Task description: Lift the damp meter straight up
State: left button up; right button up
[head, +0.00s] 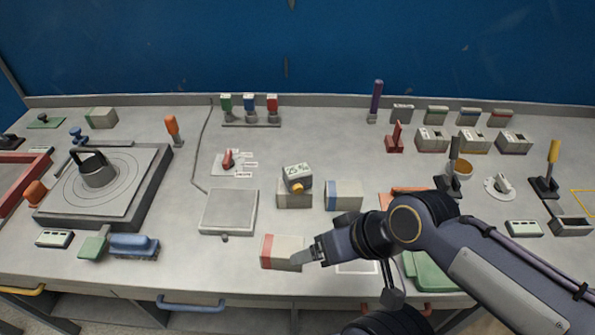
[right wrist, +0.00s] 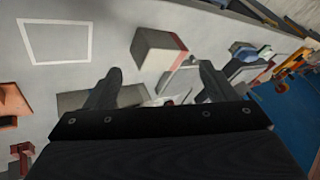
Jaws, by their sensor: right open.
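The damp meter (head: 297,173) is a small grey box with a "25 %" face and an orange round part at its lower front. It rests, slightly tilted, on a pale block (head: 293,200) near the middle of the bench. My right gripper (head: 308,253) is nearer the front edge, apart from the meter, beside the red-striped block (head: 278,250). In the right wrist view its two fingers (right wrist: 158,78) are spread and empty, with the red-striped block (right wrist: 157,50) beyond them. I cannot clearly pick out the meter in that view. My left gripper is not in view.
A blue-striped block (head: 345,196) stands right of the meter and a flat grey plate (head: 228,212) lies left of it. A turntable (head: 97,180) is far left. Coloured handled tools (head: 249,108) stand behind. A white outlined square (right wrist: 60,42) is bare.

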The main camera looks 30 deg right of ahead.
jog(key=shift+o, duration=0.3)
jog(key=shift+w+r, duration=0.1)
notch_tip(320, 180, up, 3)
jog(key=g+h+p, duration=0.4)
jog(key=g+p, duration=0.2)
send_over(298, 169)
jog(key=shift+s+a, duration=0.1)
jog(key=shift+s, duration=0.25)
jog(key=shift+w+f, duration=0.1)
jog(key=shift+f, duration=0.65)
jog(key=f, duration=0.6)
jog(key=shift+w+f+p, duration=0.25)
jog(key=shift+f+p, duration=0.1)
jog(key=shift+r, duration=0.1)
jog(key=c, duration=1.4)
